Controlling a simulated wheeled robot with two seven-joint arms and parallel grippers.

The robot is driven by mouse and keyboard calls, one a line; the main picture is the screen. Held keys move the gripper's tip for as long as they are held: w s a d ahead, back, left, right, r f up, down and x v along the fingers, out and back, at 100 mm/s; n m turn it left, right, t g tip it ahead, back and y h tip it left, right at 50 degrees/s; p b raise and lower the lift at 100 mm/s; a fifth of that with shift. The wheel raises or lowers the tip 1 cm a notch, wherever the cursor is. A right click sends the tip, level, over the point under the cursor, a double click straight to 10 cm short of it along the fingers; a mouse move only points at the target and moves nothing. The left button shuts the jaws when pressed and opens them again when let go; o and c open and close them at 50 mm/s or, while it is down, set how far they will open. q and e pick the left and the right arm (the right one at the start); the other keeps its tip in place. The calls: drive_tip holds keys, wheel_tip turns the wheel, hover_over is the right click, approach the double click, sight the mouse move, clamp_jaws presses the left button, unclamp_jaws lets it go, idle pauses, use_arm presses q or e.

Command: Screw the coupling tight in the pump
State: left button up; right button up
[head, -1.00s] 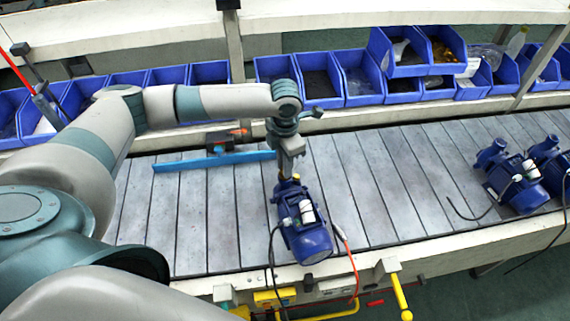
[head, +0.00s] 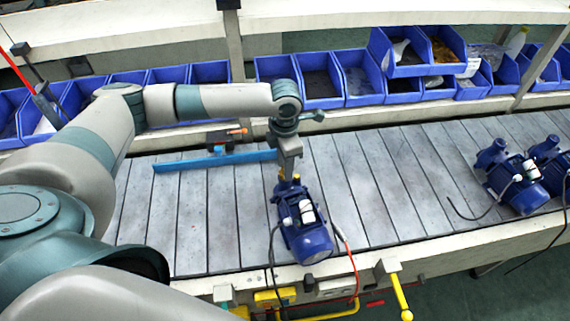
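A blue pump (head: 304,222) lies on the grey slatted conveyor near its front edge, with a white cylinder on its side and cables hanging from it. My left gripper (head: 287,174) points down at the pump's back end. A small yellowish part, perhaps the coupling (head: 282,175), shows at the fingertips, too small to be sure. The fingers are narrow here and I cannot tell whether they close on it. My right gripper is not in view.
A blue bar (head: 215,161) lies across the conveyor to the left of the pump. More blue pumps (head: 518,180) stand at the right. Blue bins (head: 360,78) line the back. The conveyor (head: 385,180) between the pumps is clear. A yellow handle (head: 400,295) is at the front edge.

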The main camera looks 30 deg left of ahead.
use_arm(q)
drive_tip(key=shift+n, duration=1.4)
drive_tip(key=shift+n, duration=0.3)
drive_tip(key=shift+n, duration=1.4)
drive_tip(key=shift+n, duration=1.8)
clamp_jaws()
drive_tip(key=shift+m, duration=1.8)
